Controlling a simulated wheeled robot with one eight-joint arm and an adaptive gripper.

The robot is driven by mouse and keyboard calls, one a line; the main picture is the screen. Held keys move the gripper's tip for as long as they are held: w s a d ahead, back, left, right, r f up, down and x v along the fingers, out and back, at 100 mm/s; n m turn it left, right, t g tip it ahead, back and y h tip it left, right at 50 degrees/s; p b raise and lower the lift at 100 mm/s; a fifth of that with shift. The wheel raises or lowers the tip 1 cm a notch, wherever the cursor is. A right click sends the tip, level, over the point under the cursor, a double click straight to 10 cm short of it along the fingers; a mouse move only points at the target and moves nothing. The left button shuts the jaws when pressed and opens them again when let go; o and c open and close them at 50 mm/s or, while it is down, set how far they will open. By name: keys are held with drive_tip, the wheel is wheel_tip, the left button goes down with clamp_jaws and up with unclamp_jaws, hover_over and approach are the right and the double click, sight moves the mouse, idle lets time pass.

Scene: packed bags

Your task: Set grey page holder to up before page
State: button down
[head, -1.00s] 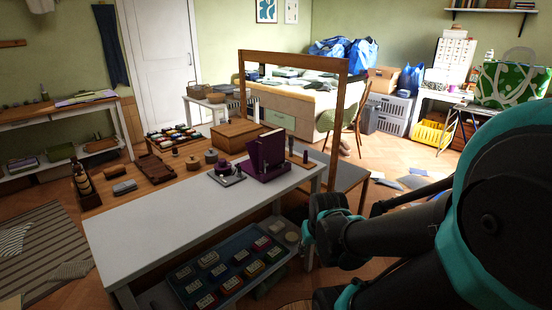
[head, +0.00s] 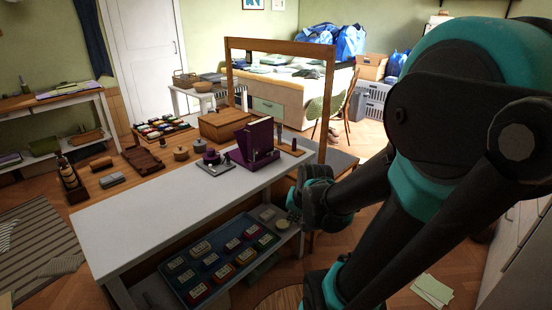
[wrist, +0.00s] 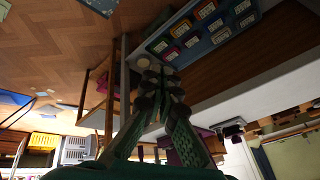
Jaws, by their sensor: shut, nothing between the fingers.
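A purple stand (head: 262,152) with upright purple panels stands on the white-topped table (head: 150,215). A grey page holder cannot be told apart on it at this size. A flat grey plate (head: 222,168) with a purple knob lies left of the stand. My gripper (head: 298,197) is off the table's right end, lower than the stand and apart from it. In the wrist view my gripper (wrist: 160,82) is shut and empty, with the purple stand (wrist: 192,148) partly hidden behind a finger.
A wooden frame (head: 328,105) rises behind the stand. A wooden box (head: 226,124) and small pots stand left of it. A blue tray (head: 180,292) of several coloured boxes sits on the shelf below. White cabinets (head: 520,255) stand at the right.

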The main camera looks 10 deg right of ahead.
drive_tip(key=w+r+m+t+y, duration=0.2)
drive_tip(key=w+r+m+t, duration=0.15)
drive_tip(key=w+m, duration=1.15)
drive_tip(key=m+t, duration=0.3)
drive_tip(key=m, duration=0.4)
approach(273, 153)
drive_tip(key=s+d, duration=0.1)
drive_tip(key=s, duration=0.4)
drive_tip(key=shift+w+d+y, duration=0.15)
drive_tip(key=shift+d+y, duration=0.05)
drive_tip(key=shift+y, duration=0.1)
drive_tip(key=x, duration=1)
